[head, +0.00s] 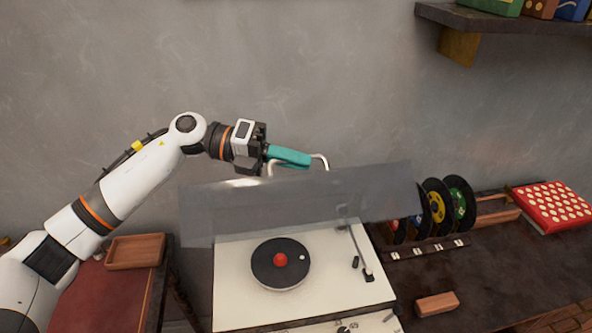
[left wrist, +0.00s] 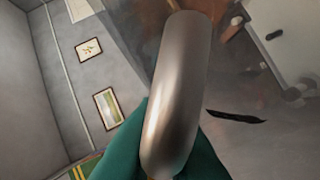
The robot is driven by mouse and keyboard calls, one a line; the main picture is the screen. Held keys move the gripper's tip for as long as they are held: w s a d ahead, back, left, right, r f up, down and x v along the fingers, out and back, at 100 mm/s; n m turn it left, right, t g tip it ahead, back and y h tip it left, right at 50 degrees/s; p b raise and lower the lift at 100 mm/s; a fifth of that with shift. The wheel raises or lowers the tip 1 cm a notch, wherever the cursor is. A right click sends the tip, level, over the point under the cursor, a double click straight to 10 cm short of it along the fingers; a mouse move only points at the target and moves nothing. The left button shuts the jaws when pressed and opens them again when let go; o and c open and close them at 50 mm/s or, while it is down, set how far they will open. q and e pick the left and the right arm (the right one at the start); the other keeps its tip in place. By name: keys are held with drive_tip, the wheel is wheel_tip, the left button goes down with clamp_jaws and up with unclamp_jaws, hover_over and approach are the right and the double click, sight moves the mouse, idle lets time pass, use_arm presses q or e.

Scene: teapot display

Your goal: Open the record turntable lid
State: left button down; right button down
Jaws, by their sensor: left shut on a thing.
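The record turntable (head: 235,290) is a cream box with a black record and a red centre on its platter. Its clear grey lid (head: 310,207) is raised and tilted up above the back of the base, with the platter uncovered. A curved metal handle (head: 321,158) stands at the lid's upper edge. My left gripper (head: 303,160), with teal fingers, is shut on the handle. In the left wrist view the shiny metal handle (left wrist: 177,90) lies between the teal fingers and hides much of the scene. My right gripper is not in view.
Several records stand in a rack (head: 428,248) right of the turntable. A red dotted box (head: 553,206) is farther right. A wooden block (head: 437,304) lies in front. A wooden tray (head: 135,251) is at the left. A shelf (head: 505,22) hangs upper right.

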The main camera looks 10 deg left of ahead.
use_arm(q)
drive_tip(key=w+a+r+n+h, duration=0.1)
drive_tip(key=w+a+r+n, duration=0.1)
drive_tip(key=w, duration=0.6)
drive_tip(key=shift+a+r+n+g+h, duration=0.3)
drive_tip(key=shift+r+n, duration=0.2)
drive_tip(key=shift+n, duration=0.3)
drive_tip(key=c, duration=1.5)
unclamp_jaws()
drive_tip(key=a, duration=0.2)
drive_tip(key=a+b, duration=0.1)
drive_tip(key=a, duration=0.2)
drive_tip(key=a+b, duration=0.1)
drive_tip(key=a, duration=0.1)
drive_tip(key=shift+w+a+r, duration=0.1)
drive_tip(key=shift+w+a, duration=0.15)
